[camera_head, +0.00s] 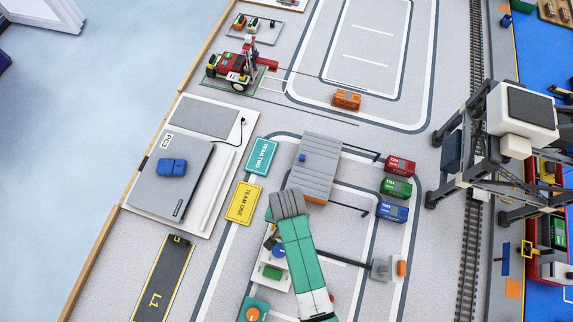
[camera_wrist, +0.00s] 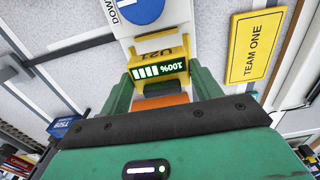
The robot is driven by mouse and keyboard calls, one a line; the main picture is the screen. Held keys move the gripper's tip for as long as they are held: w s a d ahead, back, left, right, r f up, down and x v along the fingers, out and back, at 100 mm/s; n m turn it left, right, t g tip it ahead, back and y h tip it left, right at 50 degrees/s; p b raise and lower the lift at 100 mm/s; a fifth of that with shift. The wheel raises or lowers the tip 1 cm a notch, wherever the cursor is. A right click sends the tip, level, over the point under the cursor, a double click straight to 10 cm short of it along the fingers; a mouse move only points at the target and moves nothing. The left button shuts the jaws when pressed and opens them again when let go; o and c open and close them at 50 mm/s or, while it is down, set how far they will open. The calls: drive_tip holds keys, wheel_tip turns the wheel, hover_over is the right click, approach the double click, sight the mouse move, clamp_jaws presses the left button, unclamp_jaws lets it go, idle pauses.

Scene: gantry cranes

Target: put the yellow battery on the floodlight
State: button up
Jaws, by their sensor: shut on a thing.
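The yellow battery (camera_wrist: 172,62) shows in the wrist view, with a lit green display reading 100% and the mark U21. My gripper (camera_wrist: 161,88) has its green fingers closed on either side of it. An orange surface lies just below the battery between the fingers. A white panel with a blue round button stands directly behind the battery; I cannot tell if they touch. In the head view my own arm hides the fingertips and the battery. A grey unit with an orange face (camera_head: 386,268) stands to the right of my arm; I cannot tell whether it is the floodlight.
The TEAM ONE plate (camera_head: 243,203) and TEAM TWO plate (camera_head: 261,156) lie left of my arm. Small red, green and blue containers (camera_head: 396,188) stand to the right, near the gantry crane (camera_head: 463,150).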

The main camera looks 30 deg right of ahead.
drive_tip(key=shift+w+f+b, duration=0.1)
drive_tip(key=shift+f+b, duration=0.25)
drive_tip(key=shift+f, duration=1.8)
drive_tip(key=shift+f, duration=0.2)
drive_tip(key=o, duration=1.1)
drive_tip(key=shift+r, duration=0.1)
wheel_tip(320, 180, up, 12)
drive_tip(key=shift+r+p, duration=0.1)
drive_tip(key=shift+p, duration=1)
